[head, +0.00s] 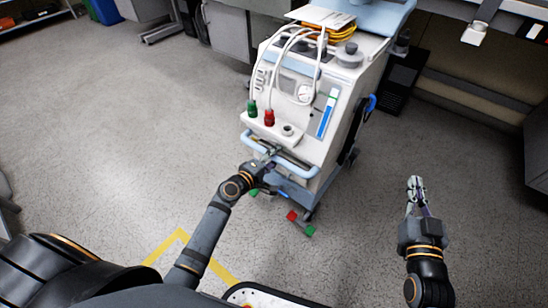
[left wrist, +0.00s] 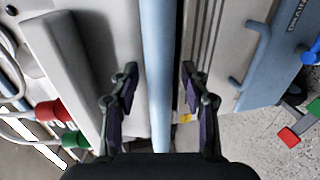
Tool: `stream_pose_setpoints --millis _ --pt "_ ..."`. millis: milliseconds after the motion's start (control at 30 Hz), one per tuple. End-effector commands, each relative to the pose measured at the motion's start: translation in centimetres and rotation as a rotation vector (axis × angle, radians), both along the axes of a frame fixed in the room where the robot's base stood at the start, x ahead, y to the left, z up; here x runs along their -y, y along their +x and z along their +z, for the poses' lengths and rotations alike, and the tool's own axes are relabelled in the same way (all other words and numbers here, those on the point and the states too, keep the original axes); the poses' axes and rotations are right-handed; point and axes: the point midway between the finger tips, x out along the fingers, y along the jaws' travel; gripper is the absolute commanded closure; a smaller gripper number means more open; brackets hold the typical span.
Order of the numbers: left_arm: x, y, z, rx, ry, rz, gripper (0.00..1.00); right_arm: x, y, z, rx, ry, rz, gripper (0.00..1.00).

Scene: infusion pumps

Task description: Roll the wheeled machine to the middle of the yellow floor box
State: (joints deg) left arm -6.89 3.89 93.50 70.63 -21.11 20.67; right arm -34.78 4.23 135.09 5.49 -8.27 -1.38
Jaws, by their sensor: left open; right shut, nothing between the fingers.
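The wheeled machine (head: 308,100) is a white and pale blue cabinet with hoses, a gauge and red and green fittings. It stands upright in the upper middle of the head view. Its light blue front handle bar (head: 282,160) also shows in the left wrist view (left wrist: 158,60), running between the fingers. My left gripper (head: 268,153) is at this bar, with its fingers open on either side. My right gripper (head: 416,186) is shut and empty, to the right of the machine. A corner of the yellow floor box (head: 180,236) shows at the lower left; the rest is hidden by my body and arm.
Grey cabinets (head: 228,32) stand behind the machine, and a bench with a dark unit (head: 402,78) is behind it at the right. The machine's castors with red and green pedals (head: 292,216) stick out at floor level. The floor to the left is clear.

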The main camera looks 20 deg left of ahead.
Motion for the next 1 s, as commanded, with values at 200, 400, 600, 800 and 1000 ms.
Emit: stream_pose_setpoints --millis 200,400,600,800,1000 --pt "-0.01 -0.03 -0.01 0.000 0.000 0.000 0.67 0.00 0.00 -0.01 -0.001 0.000 0.000 1.00" --pt "-0.02 -0.05 -0.02 0.000 0.000 0.000 0.94 0.00 -0.01 -0.04 -0.001 0.000 0.000 1.00" --pt "-0.02 -0.05 -0.03 -0.001 0.000 0.000 1.00 0.00 -0.01 -0.06 -0.002 0.000 0.000 1.00" --pt "-0.03 -0.08 -0.05 -0.001 0.000 0.000 1.00 0.00 -0.01 -0.08 -0.002 0.001 0.000 1.00" --pt "-0.05 -0.16 -0.17 -0.003 0.001 0.000 1.00 0.01 0.00 0.05 0.006 0.000 0.000 1.00"
